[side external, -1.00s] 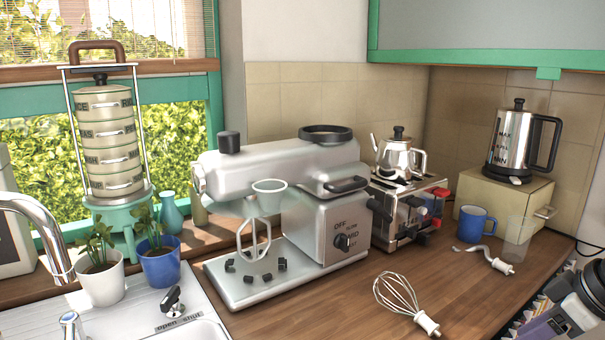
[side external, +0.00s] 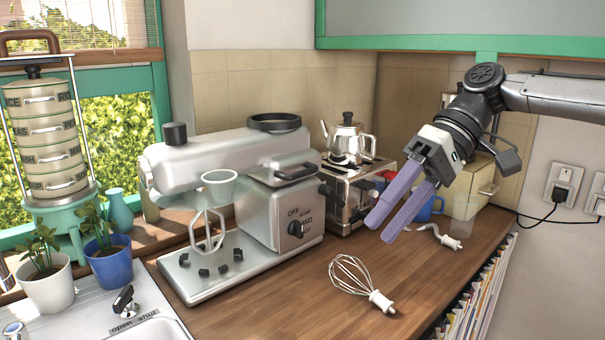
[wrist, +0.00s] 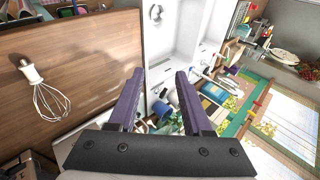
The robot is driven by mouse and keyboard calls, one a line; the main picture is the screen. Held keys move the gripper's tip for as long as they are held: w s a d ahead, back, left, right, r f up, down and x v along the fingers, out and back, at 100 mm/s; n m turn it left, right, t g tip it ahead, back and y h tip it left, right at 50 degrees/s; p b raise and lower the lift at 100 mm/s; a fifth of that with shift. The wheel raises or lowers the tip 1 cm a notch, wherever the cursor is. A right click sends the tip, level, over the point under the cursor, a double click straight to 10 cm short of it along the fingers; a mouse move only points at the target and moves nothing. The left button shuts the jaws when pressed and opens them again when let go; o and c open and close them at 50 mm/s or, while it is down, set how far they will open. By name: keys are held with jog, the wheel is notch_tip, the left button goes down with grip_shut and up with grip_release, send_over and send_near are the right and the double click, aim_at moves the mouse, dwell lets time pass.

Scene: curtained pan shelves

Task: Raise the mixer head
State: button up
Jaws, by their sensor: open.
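The silver-white stand mixer stands on the wooden counter in the side external view. Its long head (side external: 215,160) lies level over the base plate (side external: 185,285), with a beater (side external: 207,228) hanging below. A black handle (side external: 296,171) sits on the head's right side, above the speed dial (side external: 296,229). My gripper (side external: 379,232) is open and empty, to the right of the mixer and apart from it, its purple fingers slanting down and left. In the wrist view my gripper (wrist: 160,75) also shows open with nothing between the fingers; I cannot make out the mixer there.
A toaster (side external: 352,202) with a kettle (side external: 346,140) on it stands between mixer and gripper. A whisk (side external: 358,276) lies on the counter in front; it also shows in the wrist view (wrist: 45,92). A blue mug (side external: 427,208) is partly behind my fingers. Front counter is mostly clear.

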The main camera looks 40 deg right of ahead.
jog(key=w+d+r+y, duration=0.2)
jog(key=w, duration=0.4)
jog(key=w+d+r+y, duration=0.2)
jog(key=w+r, duration=0.1)
jog(key=w, duration=0.2)
jog(key=m+t+y, duration=0.2)
jog(key=y, duration=0.1)
send_near(310, 172)
jog(key=s+a+r, duration=0.4)
jog(key=a+r, duration=0.2)
jog(key=a, duration=0.1)
jog(key=w+d+f+m+t, duration=0.2)
jog(key=d+f+m, duration=0.1)
jog(key=d+f, duration=0.5)
jog(key=x, duration=0.4)
jog(key=r+x, duration=0.1)
jog(key=x, duration=0.8)
jog(key=shift+w+r, duration=0.25)
jog(key=shift+r, duration=0.05)
grip_shut()
